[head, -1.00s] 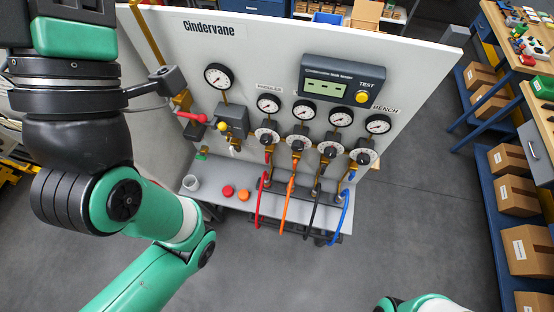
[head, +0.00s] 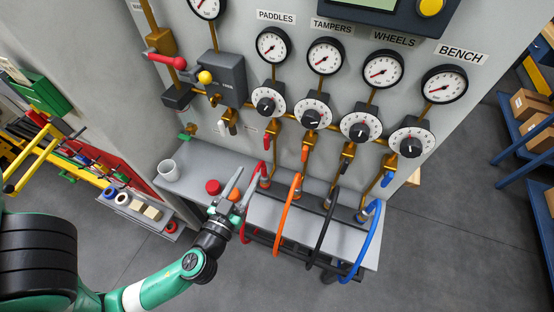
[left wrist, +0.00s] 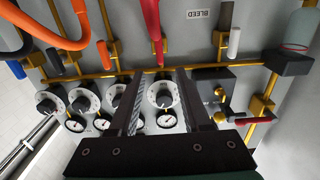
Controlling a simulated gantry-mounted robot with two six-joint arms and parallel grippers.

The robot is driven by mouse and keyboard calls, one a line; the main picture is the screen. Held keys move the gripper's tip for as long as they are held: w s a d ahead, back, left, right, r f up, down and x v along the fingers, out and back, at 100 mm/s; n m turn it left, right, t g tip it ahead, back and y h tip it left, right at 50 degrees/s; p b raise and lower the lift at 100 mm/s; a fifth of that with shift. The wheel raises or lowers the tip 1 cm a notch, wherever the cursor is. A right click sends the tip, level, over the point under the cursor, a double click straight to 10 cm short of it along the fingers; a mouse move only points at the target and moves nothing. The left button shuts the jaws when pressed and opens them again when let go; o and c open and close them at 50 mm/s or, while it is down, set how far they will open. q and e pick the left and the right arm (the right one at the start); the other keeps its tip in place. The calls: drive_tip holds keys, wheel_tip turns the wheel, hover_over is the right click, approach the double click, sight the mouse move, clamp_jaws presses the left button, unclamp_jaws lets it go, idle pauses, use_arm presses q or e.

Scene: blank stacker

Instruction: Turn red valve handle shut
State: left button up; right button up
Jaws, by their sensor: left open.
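A red lever handle (head: 167,61) sits on the brass pipe at the panel's upper left, pointing right and slightly down. It also shows in the left wrist view (left wrist: 252,121), where the panel appears upside down. A smaller red handle (head: 267,141) is on the valve below the PADDLES dial, above the red hose (head: 250,200). My left gripper (head: 242,180) is open with nothing visible between its fingers, near the red hose and below the panel valves. In the left wrist view its fingers (left wrist: 160,80) flank the PADDLES dial in the picture; contact cannot be told. My right gripper is out of view.
Orange (head: 290,215), black (head: 322,235) and blue (head: 370,240) hoses hang to the right. A grey regulator box (head: 224,78) with a yellow knob is beside the lever.

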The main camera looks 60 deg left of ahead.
sight(265, 144)
use_arm(q)
drive_tip(key=p+x, duration=0.4)
drive_tip(key=x, duration=0.7)
drive_tip(key=shift+w+a+r, duration=0.15)
drive_tip(key=shift+r, duration=0.05)
drive_tip(key=shift+w+a+f, duration=0.1)
drive_tip(key=shift+w+a, duration=0.05)
drive_tip(key=shift+w, duration=0.05)
clamp_jaws()
